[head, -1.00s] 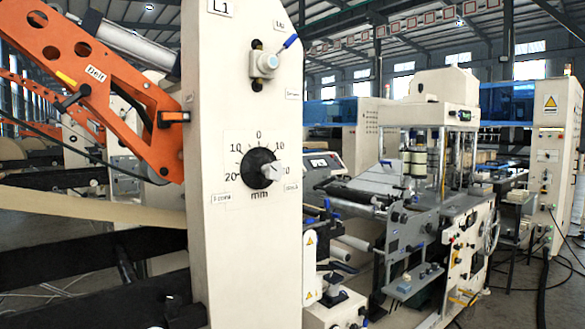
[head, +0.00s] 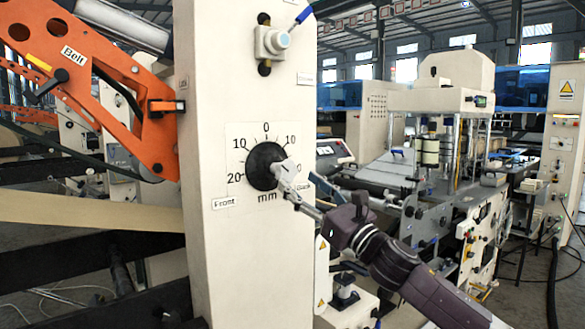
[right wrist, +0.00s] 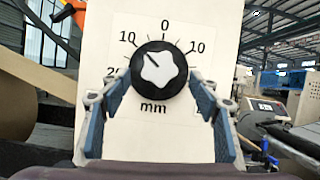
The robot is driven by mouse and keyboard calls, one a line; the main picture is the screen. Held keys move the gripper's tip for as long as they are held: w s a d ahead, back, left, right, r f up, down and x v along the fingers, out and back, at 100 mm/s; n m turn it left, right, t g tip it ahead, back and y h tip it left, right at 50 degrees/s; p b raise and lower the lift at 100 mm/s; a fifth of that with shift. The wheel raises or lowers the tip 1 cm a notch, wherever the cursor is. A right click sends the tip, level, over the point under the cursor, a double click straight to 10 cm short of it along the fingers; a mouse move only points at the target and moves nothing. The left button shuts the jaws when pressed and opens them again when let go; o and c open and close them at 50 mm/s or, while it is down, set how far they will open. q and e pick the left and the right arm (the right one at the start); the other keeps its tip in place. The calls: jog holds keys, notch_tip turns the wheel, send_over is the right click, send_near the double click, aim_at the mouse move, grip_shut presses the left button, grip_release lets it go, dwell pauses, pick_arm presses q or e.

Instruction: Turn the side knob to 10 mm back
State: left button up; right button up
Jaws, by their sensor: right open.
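The side knob (head: 262,166) is a black disc with a pale lobed grip, on the front of a cream machine column. It also shows in the right wrist view (right wrist: 159,69), where a dark line on the grip points up and left, toward the left 10. The scale plate (right wrist: 165,25) around it reads 20, 10, 0, 10 and mm; the far right number is partly covered. My right gripper (head: 285,175) is at the knob's right side in the head view. In the right wrist view its open fingers (right wrist: 150,94) stand either side of the knob, apart from it.
A "Front" label (head: 224,203) is left of the dial; a "Back" label beside my gripper is partly hidden. A blue-handled valve (head: 272,41) sits above. An orange belt arm (head: 110,95) is at left. A grey machine (head: 440,205) stands behind at right.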

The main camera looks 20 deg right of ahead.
aim_at(289, 173)
jog(key=p+x, duration=0.1)
jog(key=x, duration=0.4)
jog(key=shift+w+a+r+p, duration=0.1)
jog(key=shift+a+r+p, duration=0.05)
jog(key=shift+p, duration=0.25)
jog(key=shift+w+a, duration=0.1)
jog(key=shift+w, duration=0.2)
jog(key=shift+w+a+r, duration=0.1)
jog(key=shift+w, duration=0.05)
pick_arm(q)
jog(key=shift+s+r, duration=0.15)
jog(key=shift+r, duration=0.5)
jog(key=shift+s+r, duration=0.15)
jog(key=shift+r, duration=0.45)
pick_arm(e)
jog(key=c, duration=1.2)
